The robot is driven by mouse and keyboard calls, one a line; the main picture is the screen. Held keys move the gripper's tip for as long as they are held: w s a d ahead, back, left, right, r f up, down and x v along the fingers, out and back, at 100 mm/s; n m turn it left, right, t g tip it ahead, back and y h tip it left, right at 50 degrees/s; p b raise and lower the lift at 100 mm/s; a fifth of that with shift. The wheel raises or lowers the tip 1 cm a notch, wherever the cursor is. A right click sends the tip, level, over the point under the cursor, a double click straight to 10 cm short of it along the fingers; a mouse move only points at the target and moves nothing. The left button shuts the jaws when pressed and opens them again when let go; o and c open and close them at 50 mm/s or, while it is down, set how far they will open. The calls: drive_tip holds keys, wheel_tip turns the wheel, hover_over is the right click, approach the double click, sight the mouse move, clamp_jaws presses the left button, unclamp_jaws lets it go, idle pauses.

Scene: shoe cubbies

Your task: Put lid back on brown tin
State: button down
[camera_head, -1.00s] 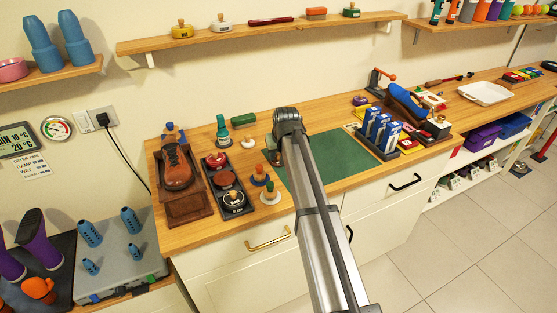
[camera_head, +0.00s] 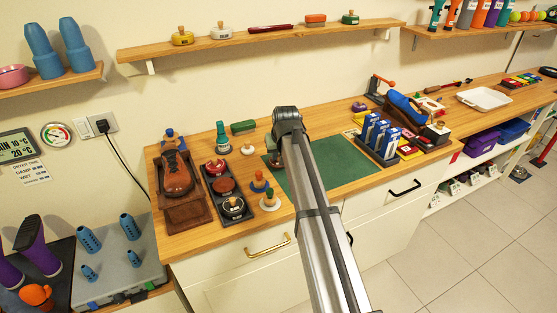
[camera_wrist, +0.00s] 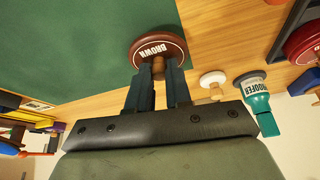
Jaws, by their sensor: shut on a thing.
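The lid (camera_wrist: 143,60) is a dark red-brown disc marked "BROWN" with a wooden knob. In the wrist view my gripper (camera_wrist: 158,72) is shut on that knob, and the lid is close to the green mat and wood worktop; I cannot tell whether it touches them. In the head view my arm mostly hides the gripper and lid. The brown tin (camera_head: 222,186) sits without a lid in the middle of a dark tray (camera_head: 242,214), left of my gripper. A red tin (camera_head: 214,166) and a black tin (camera_head: 233,207) stand on either side of it.
A brown shoe (camera_head: 177,175) stands left of the tray. Wooden-knobbed pieces (camera_head: 259,181), a green bottle (camera_head: 222,139) and a white-topped piece (camera_head: 248,149) stand near the tray. The green mat (camera_head: 325,172) is mostly bare. Blue boxes (camera_head: 377,135) stand right of it.

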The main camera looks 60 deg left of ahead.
wheel_tip(320, 180, up, 7)
drive_tip(key=shift+f, duration=0.15)
drive_tip(key=s+d+n+g+h, duration=0.1)
drive_tip(key=s+n+g, duration=0.3)
drive_tip(key=s+n, duration=0.7)
drive_tip(key=s+d, duration=0.1)
drive_tip(key=s, duration=0.8)
drive_tip(key=shift+d+r+n+g+h, duration=0.2)
drive_tip(key=shift+d+n+g+h, duration=0.1)
drive_tip(key=shift+d+n, duration=0.1)
drive_tip(key=shift+f, duration=0.2)
drive_tip(key=shift+f, duration=2.95)
drive_tip(key=shift+f, duration=0.15)
drive_tip(key=c, duration=1)
unclamp_jaws()
drive_tip(key=shift+o, duration=0.6)
